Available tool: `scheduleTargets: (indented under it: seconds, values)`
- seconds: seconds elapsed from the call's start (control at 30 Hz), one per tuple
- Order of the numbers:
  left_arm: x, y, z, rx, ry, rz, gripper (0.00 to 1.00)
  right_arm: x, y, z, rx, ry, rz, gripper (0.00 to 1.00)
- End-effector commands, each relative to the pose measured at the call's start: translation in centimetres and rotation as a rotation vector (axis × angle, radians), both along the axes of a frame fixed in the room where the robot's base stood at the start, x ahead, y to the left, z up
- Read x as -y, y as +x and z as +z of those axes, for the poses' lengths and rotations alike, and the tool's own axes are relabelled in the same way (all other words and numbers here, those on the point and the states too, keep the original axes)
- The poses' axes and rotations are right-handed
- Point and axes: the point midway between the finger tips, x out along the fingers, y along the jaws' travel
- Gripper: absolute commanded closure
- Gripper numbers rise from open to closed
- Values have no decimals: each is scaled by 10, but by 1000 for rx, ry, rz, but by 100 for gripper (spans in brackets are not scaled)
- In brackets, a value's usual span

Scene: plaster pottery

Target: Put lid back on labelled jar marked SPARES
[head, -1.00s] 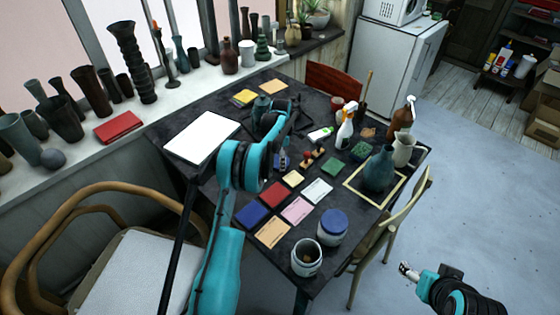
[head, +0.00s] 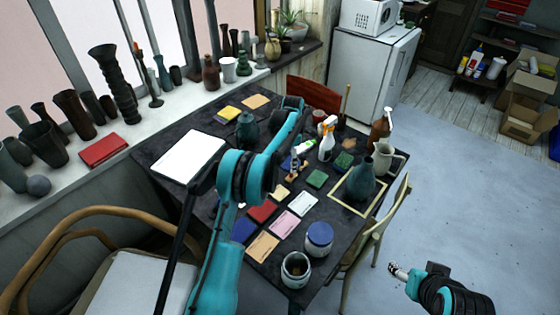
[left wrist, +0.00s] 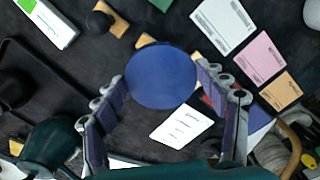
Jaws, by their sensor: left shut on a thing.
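My left gripper (head: 293,166) is shut on a round blue lid (left wrist: 162,77), held between its two fingers over the table. The arm hides part of this in the head view. An open white jar (head: 296,271) with a dark rim stands at the table's near corner, with something brownish inside. A second white jar (head: 319,240) beside it wears a blue lid. No label is readable on either jar, so I cannot tell which is SPARES. My right gripper (head: 397,271) is off the table over the floor; its finger opening is too small to judge.
Coloured cards, including a pink one (head: 287,226), lie between the left gripper and the jars. A blue-green vase (head: 361,181), a white jug (head: 388,158) and a spray bottle (head: 327,140) stand farther right. A chair (head: 378,232) stands against the table's right side.

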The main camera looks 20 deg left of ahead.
Motion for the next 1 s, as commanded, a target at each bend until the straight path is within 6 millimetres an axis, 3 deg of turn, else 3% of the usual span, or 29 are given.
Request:
scheduleTargets:
  seconds: [0.2, 0.7, 0.87, 1.0]
  values:
    - [14, 3, 9, 0, 0, 0, 47, 0, 0, 4, 0, 0, 0, 33]
    - [16, 1, 10, 0, 0, -30, 47, 0, 0, 4, 0, 0, 0, 33]
    - [24, -22, 13, 0, 0, -264, 47, 0, 0, 4, 0, 0, 0, 33]
    - [36, -65, 16, 0, 0, -656, 47, 0, 0, 4, 0, 0, 0, 33]
